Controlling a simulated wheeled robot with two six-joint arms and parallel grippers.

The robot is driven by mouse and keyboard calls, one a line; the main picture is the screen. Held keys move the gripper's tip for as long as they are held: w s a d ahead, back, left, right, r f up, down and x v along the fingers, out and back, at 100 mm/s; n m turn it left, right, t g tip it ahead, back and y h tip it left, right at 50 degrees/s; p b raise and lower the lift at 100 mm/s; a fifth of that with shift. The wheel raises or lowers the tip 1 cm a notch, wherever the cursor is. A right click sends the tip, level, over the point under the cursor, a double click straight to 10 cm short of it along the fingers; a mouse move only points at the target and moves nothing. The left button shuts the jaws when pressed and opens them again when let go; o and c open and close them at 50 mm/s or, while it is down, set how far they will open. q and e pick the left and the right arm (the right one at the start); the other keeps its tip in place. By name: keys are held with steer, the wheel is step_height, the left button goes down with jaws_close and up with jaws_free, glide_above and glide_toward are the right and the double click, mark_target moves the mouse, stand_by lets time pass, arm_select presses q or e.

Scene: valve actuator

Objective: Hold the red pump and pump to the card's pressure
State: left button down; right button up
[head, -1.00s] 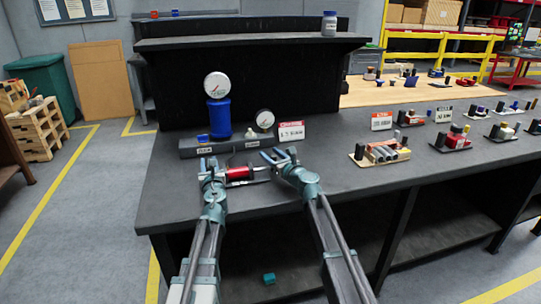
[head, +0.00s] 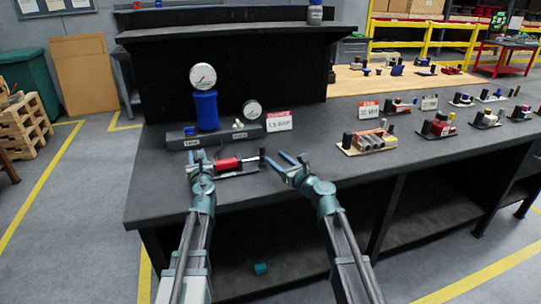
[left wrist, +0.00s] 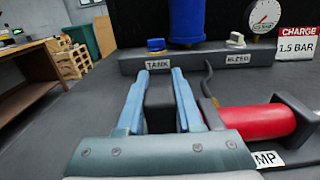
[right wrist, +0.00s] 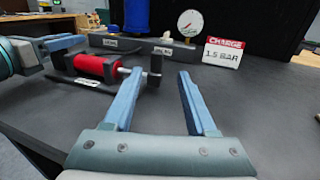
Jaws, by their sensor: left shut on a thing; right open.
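The red pump (head: 228,163) lies on the bench, with a silver rod and a black upright handle (right wrist: 155,66) at its right end. My left gripper (left wrist: 157,78) is shut on a black block at the pump's left end. My right gripper (right wrist: 162,72) is open, with its fingers apart; in the head view it is just right of the handle and holds nothing. The white card (right wrist: 223,53) with a red top reads CHARGE 1.5 BAR. A small dial gauge (right wrist: 190,23) stands beside it. The blue tank (head: 206,111) carries another gauge (head: 203,76).
A dark manifold bar (head: 182,138) with TANK and BLEED labels runs behind the pump. It has a blue knob (left wrist: 156,45) and a pale knob (left wrist: 235,40). A tan board (head: 366,141) with parts lies further right. The bench between is clear.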

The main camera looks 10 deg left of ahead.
mark_target(262, 154)
steer(key=shift+w, duration=0.1)
steer(key=shift+w, duration=0.35)
steer(key=w+n+g+y, duration=0.2)
steer(key=shift+a+g, duration=0.1)
steer(key=shift+g, duration=0.3)
steer(key=n+g, duration=0.1)
steer(key=w+n+g+y, duration=0.1)
steer(key=shift+d+g, duration=0.4)
steer(key=shift+s+d+n+g+y, duration=0.1)
steer(key=shift+d+n+g+y, duration=0.55)
steer(key=shift+n+g, duration=0.5)
steer(key=x, duration=1.2)
steer(key=shift+s, duration=0.1)
steer(key=shift+c, duration=0.2)
jaws_close()
